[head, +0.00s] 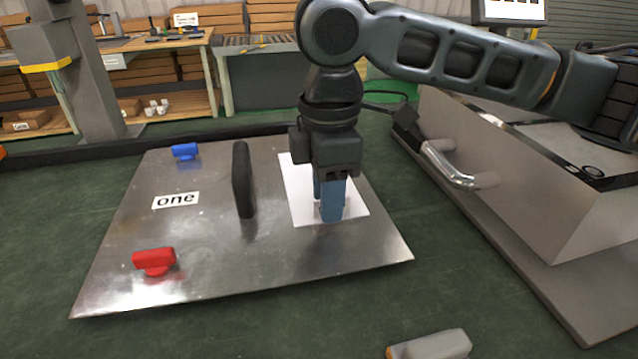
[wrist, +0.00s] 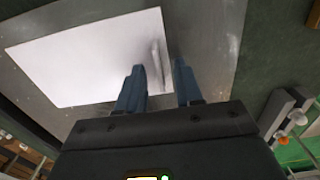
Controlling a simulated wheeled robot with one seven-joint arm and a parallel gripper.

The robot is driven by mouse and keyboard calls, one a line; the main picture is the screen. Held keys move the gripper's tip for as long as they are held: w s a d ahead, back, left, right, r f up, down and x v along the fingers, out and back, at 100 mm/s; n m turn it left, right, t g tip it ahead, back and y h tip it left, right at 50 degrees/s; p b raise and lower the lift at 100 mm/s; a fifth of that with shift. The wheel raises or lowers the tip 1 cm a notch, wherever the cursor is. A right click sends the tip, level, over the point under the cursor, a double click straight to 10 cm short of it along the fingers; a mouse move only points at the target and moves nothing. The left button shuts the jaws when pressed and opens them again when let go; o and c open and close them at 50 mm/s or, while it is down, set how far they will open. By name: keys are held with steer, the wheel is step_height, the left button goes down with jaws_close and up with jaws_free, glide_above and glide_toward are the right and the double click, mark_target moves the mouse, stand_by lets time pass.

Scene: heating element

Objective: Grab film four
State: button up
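A white sheet (head: 298,190), which may be film four, lies flat on a metal plate (head: 200,235); no number shows on it. In the wrist view the white sheet (wrist: 85,58) fills the upper left. My gripper (head: 331,214) points down over the right part of the sheet. In the wrist view the blue fingers of my gripper (wrist: 159,68) are apart with a clear gap. I cannot tell whether the fingertips touch the sheet.
A black upright panel (head: 243,180) stands left of the sheet. A large metal box with a bar handle (head: 450,165) stands at right. A grey object (head: 432,345) lies in front.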

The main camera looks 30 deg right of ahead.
steer(key=shift+c, duration=0.2)
jaws_close()
steer(key=shift+r, duration=0.2)
